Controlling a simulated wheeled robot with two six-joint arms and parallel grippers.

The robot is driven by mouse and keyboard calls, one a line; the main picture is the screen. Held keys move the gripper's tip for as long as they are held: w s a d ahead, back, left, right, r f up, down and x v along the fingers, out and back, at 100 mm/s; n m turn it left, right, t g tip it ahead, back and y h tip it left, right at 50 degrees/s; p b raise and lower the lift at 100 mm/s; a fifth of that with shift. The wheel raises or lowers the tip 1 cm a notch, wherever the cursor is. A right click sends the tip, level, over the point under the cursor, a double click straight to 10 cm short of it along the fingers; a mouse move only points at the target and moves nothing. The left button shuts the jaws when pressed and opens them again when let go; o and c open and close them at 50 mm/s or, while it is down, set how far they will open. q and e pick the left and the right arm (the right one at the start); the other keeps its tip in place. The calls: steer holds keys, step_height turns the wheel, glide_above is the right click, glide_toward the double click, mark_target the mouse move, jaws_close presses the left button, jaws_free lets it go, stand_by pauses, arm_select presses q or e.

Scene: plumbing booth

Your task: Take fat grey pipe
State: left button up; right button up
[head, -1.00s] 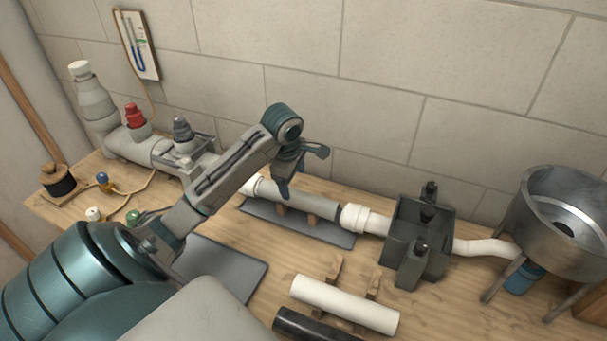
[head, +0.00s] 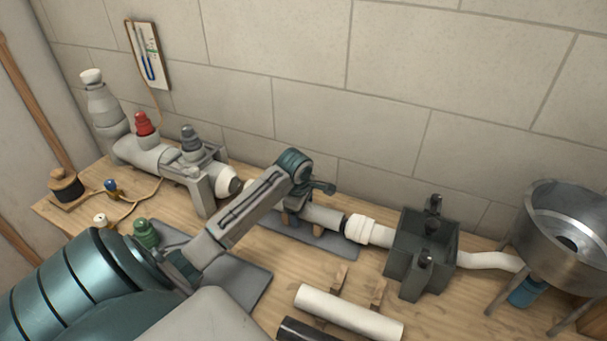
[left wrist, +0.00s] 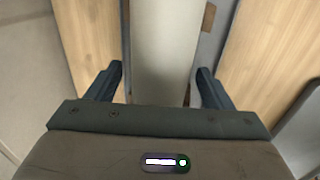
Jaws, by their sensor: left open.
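The fat grey pipe (head: 324,217) lies level over the grey mat along the wall, beside a white coupling (head: 362,230). Its left part is hidden behind my arm. My left gripper (head: 308,206) is low over this pipe, pointing down. In the left wrist view, the grey pipe (left wrist: 163,45) runs between the two open fingers of my left gripper (left wrist: 159,76), with a gap on each side. How deep the fingers reach beside it is hard to tell. My right gripper is out of view.
A dark grey box (head: 420,255) stands right of the coupling, and a metal basin (head: 567,225) is further right. A white pipe (head: 348,313) and a black pipe (head: 305,331) lie in front. A grey valve assembly (head: 150,157) stands at left.

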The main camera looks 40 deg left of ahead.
arm_select(q)
steer(key=c, duration=1.1)
steer(key=shift+r, duration=0.15)
